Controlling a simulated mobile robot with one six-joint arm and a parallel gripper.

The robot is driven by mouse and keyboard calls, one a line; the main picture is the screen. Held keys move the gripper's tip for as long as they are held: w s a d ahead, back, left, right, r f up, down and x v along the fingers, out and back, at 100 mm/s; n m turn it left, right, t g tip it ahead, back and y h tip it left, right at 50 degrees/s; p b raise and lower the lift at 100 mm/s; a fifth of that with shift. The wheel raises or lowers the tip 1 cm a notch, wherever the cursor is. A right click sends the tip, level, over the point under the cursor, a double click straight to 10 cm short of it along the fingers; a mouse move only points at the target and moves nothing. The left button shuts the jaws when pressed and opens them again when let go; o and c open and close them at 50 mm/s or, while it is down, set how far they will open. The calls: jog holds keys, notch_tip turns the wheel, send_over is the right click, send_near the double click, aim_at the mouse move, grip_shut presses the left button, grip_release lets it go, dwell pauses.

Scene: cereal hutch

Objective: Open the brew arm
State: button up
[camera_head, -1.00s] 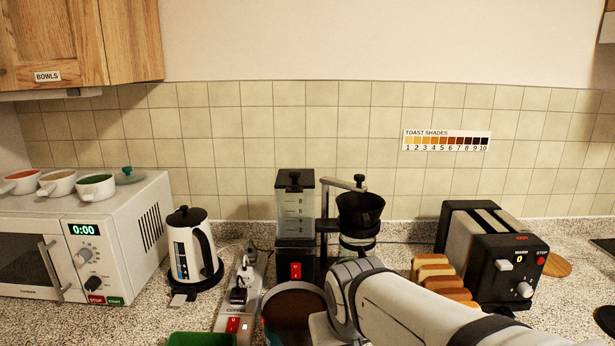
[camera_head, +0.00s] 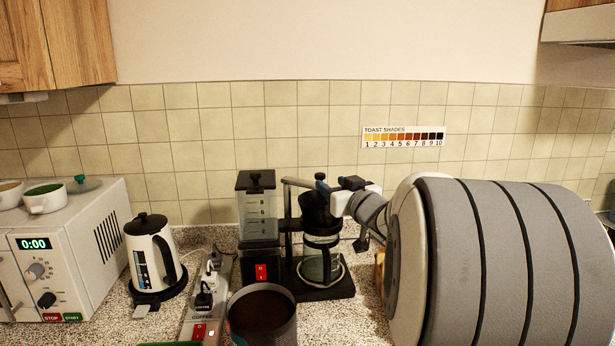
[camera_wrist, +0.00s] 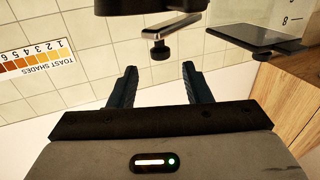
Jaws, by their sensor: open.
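The coffee maker has a silver brew arm (camera_head: 299,183) that reaches from its column over the black filter cone (camera_head: 317,208). The brew arm ends in a black knob (camera_head: 320,177). In the wrist view the brew arm (camera_wrist: 173,27) and its knob (camera_wrist: 160,51) show near the top. My gripper (camera_wrist: 159,68) is open and empty, with its two dark fingers apart. In that view the knob appears just beyond the fingertips, between their lines; contact cannot be made out. In the head view my gripper comes in from the right, beside the cone's top.
A glass carafe (camera_head: 321,259) stands under the cone. The water tank (camera_head: 257,208) is to its left. A kettle (camera_head: 151,253), a power strip (camera_head: 205,308) and a tub of dark grounds (camera_head: 262,315) stand left and in front. My arm hides the toaster area.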

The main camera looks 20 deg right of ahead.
aim_at(323, 177)
jog(key=w, duration=0.7)
jog(key=shift+w+a+p, duration=0.15)
jog(key=shift+a+p, duration=0.05)
jog(key=shift+p, duration=0.15)
grip_shut()
